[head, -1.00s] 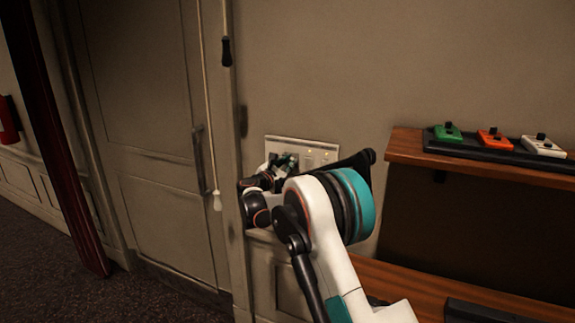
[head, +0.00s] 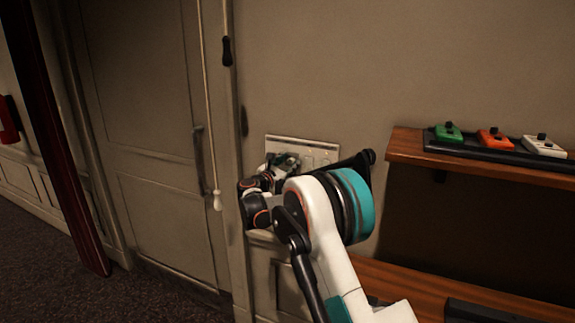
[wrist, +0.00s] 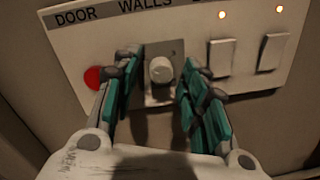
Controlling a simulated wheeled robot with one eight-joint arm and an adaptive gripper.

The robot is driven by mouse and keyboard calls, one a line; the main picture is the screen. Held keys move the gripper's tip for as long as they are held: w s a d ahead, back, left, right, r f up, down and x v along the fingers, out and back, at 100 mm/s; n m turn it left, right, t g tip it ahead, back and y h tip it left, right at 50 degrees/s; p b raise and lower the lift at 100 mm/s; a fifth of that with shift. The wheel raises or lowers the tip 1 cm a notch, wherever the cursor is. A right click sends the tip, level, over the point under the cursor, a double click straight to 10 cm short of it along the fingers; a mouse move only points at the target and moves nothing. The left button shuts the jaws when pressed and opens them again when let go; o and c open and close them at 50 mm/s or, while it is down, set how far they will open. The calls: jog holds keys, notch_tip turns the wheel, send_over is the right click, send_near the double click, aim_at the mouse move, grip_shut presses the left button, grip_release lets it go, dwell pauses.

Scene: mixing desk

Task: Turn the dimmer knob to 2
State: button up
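The dimmer knob (wrist: 161,70) is a pale round knob on a small grey plate under the label WALLS, on the light wall panel (wrist: 78,42). My gripper (wrist: 157,79) is open, with one teal-padded finger to the left of the knob and one to the right. Gaps show between the knob and both fingers in the wrist view. The knob's number marks are too dark and small to read. In the head view, my gripper (head: 283,163) is at the panel (head: 300,141) and hides the knob.
A red button (wrist: 94,78) sits left of the knob, close to the left finger. Two rocker switches (wrist: 220,58) (wrist: 271,53) with lit lamps are to the right. A door (head: 150,130) and hanging cord (head: 209,110) are left; a wooden shelf (head: 405,146) is right.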

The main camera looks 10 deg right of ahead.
jog(key=v, duration=1.2)
jog(key=s+d+r+m+g+y, duration=0.25)
jog(key=s+d+m, duration=0.35)
jog(key=s, duration=0.6)
jog(key=s+d+r+m+g+y, duration=0.2)
jog(key=s+d+r+m+g, duration=0.3)
jog(key=s, duration=0.6)
jog(key=s+a+f+m+y, duration=0.1)
jog(key=s+f+m+y, duration=0.1)
jog(key=s, duration=0.7)
jog(key=s+a+f+m+y, duration=0.1)
jog(key=s+f+m, duration=0.3)
jog(key=s, duration=0.6)
jog(key=s+a+f+m+y, duration=0.1)
jog(key=s+f+m+y, duration=0.3)
jog(key=s, duration=0.5)
jog(key=m, duration=0.2)
jog(key=shift+s+a+m, duration=0.25)
jog(key=shift+s+m, duration=0.15)
